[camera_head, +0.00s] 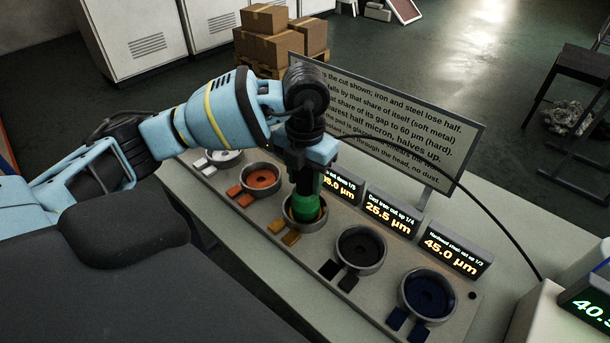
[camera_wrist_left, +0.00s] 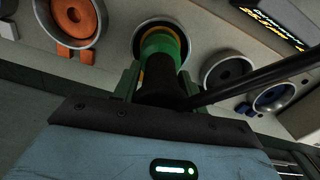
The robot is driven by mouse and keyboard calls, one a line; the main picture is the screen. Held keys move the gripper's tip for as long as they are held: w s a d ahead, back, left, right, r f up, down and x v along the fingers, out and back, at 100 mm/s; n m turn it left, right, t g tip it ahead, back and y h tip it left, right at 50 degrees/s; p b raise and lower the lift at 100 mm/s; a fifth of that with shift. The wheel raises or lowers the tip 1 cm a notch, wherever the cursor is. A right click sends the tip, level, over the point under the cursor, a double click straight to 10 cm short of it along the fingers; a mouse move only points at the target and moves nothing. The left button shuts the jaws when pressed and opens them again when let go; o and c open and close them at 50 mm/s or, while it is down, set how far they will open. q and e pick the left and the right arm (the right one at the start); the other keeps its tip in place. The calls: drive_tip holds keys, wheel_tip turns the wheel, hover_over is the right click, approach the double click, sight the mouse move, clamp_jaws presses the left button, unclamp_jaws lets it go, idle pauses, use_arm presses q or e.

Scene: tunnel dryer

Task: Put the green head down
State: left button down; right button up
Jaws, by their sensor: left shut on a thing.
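The green head (camera_head: 306,207) is upright at the yellow-lined round holder (camera_head: 293,222), third in the row from the left. My left gripper (camera_head: 308,185) comes down from above and is shut on the head's dark upper part. In the left wrist view the green head (camera_wrist_left: 160,48) shows between the fingers of my left gripper (camera_wrist_left: 157,80), with its lower end inside the ring of the holder (camera_wrist_left: 134,38). Whether it touches the holder's bottom is hidden. My right gripper is in neither view.
An orange holder (camera_head: 262,179) and a white one (camera_head: 221,157) lie to the left; a black holder (camera_head: 360,249) and a blue one (camera_head: 430,293) to the right. A text board (camera_head: 400,115) and lit displays (camera_head: 392,210) stand behind. A dark cable (camera_head: 480,205) runs right.

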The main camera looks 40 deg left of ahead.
use_arm(q)
drive_tip(key=c, duration=0.8)
unclamp_jaws()
drive_tip(key=shift+f, duration=0.1)
wheel_tip(320, 180, up, 12)
drive_tip(key=shift+r+p, duration=0.15)
drive_tip(key=shift+p, duration=0.4)
